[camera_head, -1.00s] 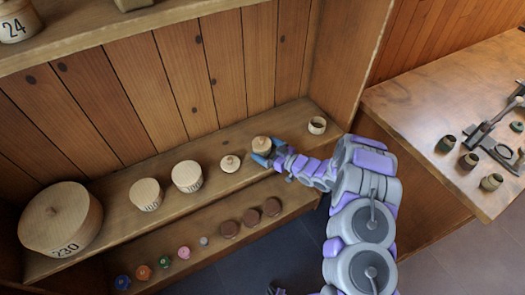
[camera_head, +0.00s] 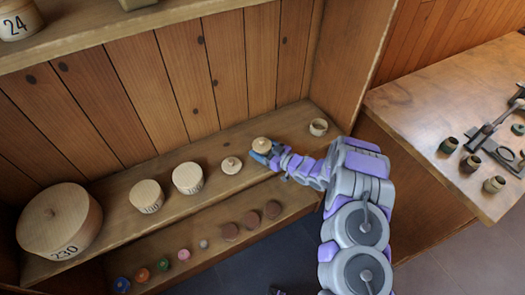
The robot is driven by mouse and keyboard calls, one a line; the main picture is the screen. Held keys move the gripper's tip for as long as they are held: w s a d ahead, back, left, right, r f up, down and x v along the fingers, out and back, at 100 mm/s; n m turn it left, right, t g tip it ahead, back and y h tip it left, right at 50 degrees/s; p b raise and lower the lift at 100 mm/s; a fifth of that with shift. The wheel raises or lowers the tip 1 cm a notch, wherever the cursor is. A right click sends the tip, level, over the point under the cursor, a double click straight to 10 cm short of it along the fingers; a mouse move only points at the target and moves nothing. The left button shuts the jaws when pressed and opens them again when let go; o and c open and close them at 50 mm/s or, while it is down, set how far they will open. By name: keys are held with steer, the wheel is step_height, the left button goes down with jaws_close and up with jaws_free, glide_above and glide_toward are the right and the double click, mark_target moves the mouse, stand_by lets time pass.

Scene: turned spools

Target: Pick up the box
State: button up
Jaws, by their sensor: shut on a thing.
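A small round wooden box (camera_head: 261,144) with a knobbed lid is on the shelf, toward its right part. My gripper (camera_head: 261,154) reaches it from the right, with blue fingertips at the box's lower front side. The gripper is shut on this box, and the fingers and arm hide part of its side. I cannot tell whether the box's base is clear of the shelf.
On the same shelf (camera_head: 110,242) stand a small lidded box (camera_head: 231,165), two numbered round boxes (camera_head: 187,177) (camera_head: 146,196), a large box marked 230 (camera_head: 58,222) and an open cup (camera_head: 318,127). Small coloured pieces and brown discs (camera_head: 229,231) line the lower shelf. A workbench (camera_head: 430,100) stands right.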

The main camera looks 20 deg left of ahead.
mark_target(264, 143)
steer(key=shift+d, duration=0.2)
steer(key=shift+c, duration=0.4)
steer(key=shift+r+p, duration=0.75)
steer(key=shift+r, duration=1.1)
steer(key=s+d+r+p, duration=0.1)
steer(key=s+d+p, duration=0.1)
steer(key=s+d, duration=0.7)
steer(key=s, duration=0.4)
steer(key=shift+r+p, duration=0.15)
steer(key=shift+p, duration=0.25)
